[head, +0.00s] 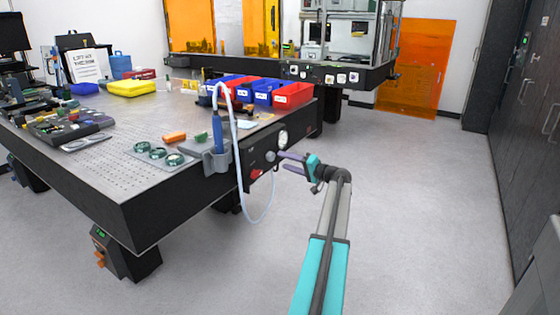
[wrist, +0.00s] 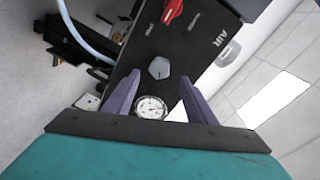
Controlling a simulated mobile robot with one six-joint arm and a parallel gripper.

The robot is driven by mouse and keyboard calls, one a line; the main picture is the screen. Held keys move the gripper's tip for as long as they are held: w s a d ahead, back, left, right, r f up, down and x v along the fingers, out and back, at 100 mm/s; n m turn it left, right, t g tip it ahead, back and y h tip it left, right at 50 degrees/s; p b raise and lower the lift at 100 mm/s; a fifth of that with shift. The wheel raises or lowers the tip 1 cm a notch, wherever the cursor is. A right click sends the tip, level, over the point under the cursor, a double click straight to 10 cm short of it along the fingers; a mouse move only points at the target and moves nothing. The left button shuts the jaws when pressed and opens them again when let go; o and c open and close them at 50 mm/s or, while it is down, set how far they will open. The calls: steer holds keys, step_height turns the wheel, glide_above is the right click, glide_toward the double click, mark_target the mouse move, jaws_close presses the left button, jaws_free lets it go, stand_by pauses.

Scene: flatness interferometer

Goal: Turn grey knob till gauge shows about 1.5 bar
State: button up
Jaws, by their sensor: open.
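The grey knob (wrist: 158,68) is on a dark panel, and in the wrist view it lies just ahead of my fingertips, between their lines. It also shows in the head view (head: 270,156), close to my gripper (head: 282,160). My gripper (wrist: 160,79) is open, with one purple finger to each side, and a gap shows between the fingers and the knob. The round white gauge (wrist: 151,107) is on the same panel, seen between the fingers; it also shows in the head view (head: 283,138). Its needle reading is too small to tell.
A red handle (wrist: 172,11) and an "AIR" label (wrist: 221,37) are on the panel. A pale hose (head: 236,130) hangs beside the panel from a blue tool (head: 217,131) in a grey holder. The perforated table (head: 105,165) is on the left; the floor on the right is clear.

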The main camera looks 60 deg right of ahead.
steer(key=s, duration=0.7)
steer(key=shift+s+a+r, duration=0.15)
steer(key=shift+s+a, duration=0.2)
steer(key=shift+s, duration=0.05)
